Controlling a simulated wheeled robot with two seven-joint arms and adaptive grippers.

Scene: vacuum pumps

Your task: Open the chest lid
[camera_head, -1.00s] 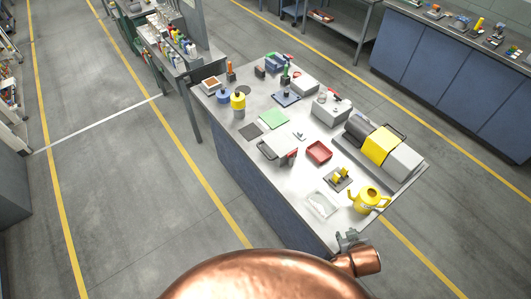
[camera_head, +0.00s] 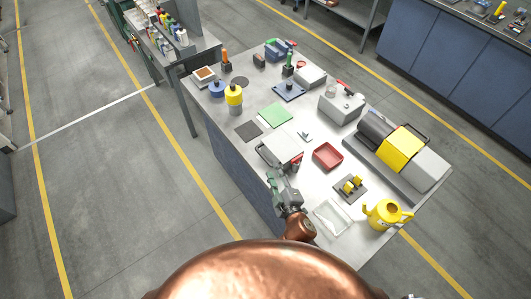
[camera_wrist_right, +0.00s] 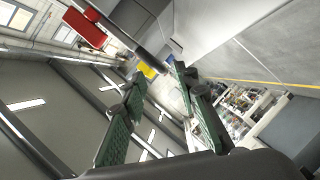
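The chest (camera_head: 281,148) is a light grey box with a closed lid, near the front edge of the workbench in the head view. It has a dark handle frame on its left and a red part (camera_head: 297,159) at its right end. My right gripper (camera_head: 273,175) is just in front of the chest, at its near side. In the wrist view my right gripper (camera_wrist_right: 158,78) has its two green-padded fingers apart with nothing between them. My left gripper is out of view.
A red tray (camera_head: 327,156) is right of the chest. A black block with yellow parts (camera_head: 350,187), a clear tray (camera_head: 333,217) and a yellow watering can (camera_head: 385,214) lie nearer. A green mat (camera_head: 276,115) and a dark mat (camera_head: 248,131) are behind.

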